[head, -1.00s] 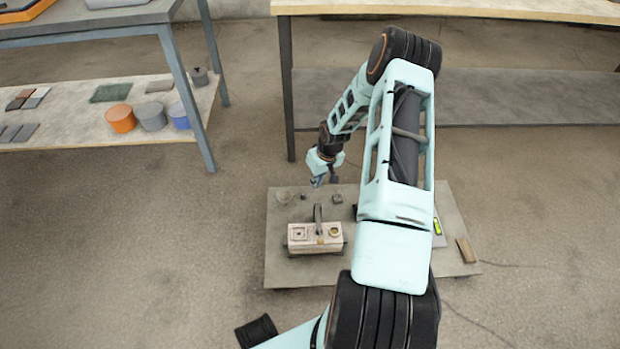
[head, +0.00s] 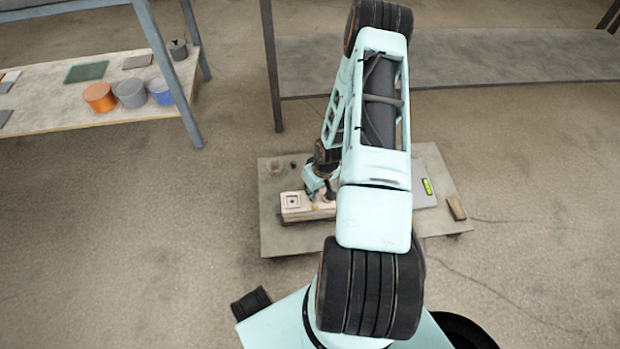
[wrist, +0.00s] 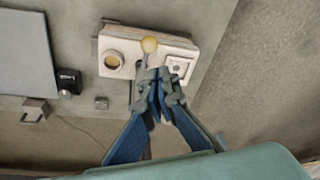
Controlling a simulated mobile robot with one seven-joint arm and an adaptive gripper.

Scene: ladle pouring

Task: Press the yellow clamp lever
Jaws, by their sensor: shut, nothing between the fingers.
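A pale box-shaped mould block (head: 296,206) sits on a grey board, with a square recess on its left part. In the wrist view the block (wrist: 118,72) shows a round ring at one end and a square recess at the other. A lever with a round yellow end (wrist: 149,45) lies across its middle. In the head view my arm and gripper hide the lever. My gripper (wrist: 160,82) is shut and empty, with its fingertips at the block's near edge, close below the yellow end. I cannot tell whether they touch the lever. My gripper (head: 327,193) is low over the block's right part.
The board (head: 282,240) lies on the floor. A small cup (head: 276,167) stands behind the block. A grey plate with a green level (head: 427,187) and a brown block (head: 456,208) lie to the right. A low shelf (head: 95,117) with pots is at left.

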